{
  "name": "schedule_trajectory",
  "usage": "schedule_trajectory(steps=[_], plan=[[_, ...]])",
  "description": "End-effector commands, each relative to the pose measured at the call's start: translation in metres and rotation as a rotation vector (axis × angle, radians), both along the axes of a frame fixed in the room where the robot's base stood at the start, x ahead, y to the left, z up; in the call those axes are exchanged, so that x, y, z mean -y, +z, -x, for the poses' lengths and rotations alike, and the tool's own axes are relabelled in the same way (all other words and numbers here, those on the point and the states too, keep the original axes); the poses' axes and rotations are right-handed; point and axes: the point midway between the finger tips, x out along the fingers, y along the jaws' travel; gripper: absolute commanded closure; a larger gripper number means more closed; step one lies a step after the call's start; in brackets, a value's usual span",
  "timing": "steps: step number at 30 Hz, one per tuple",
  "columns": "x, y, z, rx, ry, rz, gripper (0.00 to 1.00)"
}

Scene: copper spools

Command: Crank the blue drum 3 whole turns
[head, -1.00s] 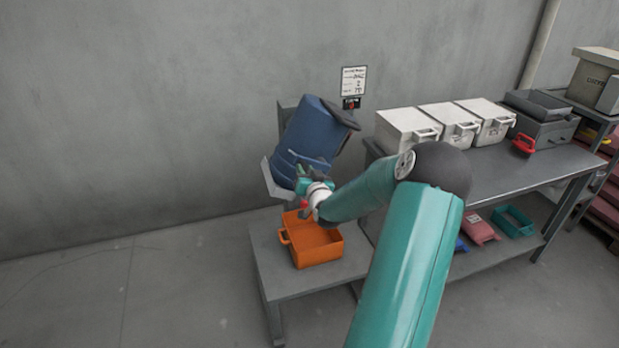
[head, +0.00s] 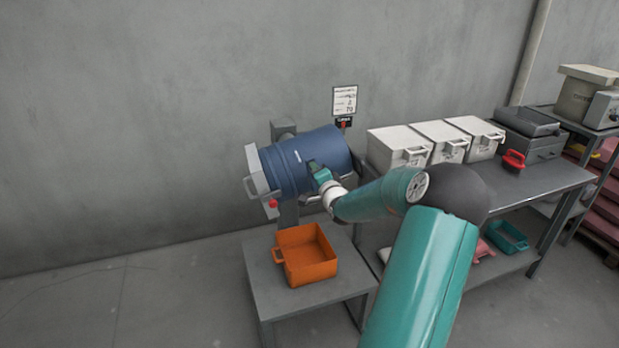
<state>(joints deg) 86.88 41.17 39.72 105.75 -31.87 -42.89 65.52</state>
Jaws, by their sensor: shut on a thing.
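The blue drum (head: 283,165) is mounted on a grey stand by the wall, lying close to horizontal and tipped a little. Its left end has a grey lid with a handle (head: 262,182). A red knob (head: 272,203) shows below that end. My gripper (head: 316,170) is at the drum's front right side. It is shut on a small dark part there, which looks like the crank handle and is mostly hidden by my fingers and wrist. The crank's shape cannot be made out.
An orange bin (head: 308,262) sits open on a low grey table (head: 340,288) under the drum. Several white boxes (head: 400,150) and a red-handled item (head: 513,160) stand on the workbench (head: 520,183) at right. A paper sign (head: 345,100) hangs on the wall behind.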

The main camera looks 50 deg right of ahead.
Motion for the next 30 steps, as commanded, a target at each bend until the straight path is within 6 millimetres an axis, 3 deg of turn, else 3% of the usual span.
schedule_trajectory(steps=[16,30], plan=[[0.045,-0.002,0.028,0.268,0.000,-0.449,1.00],[0.078,-0.023,0.048,0.498,0.000,-0.836,1.00]])
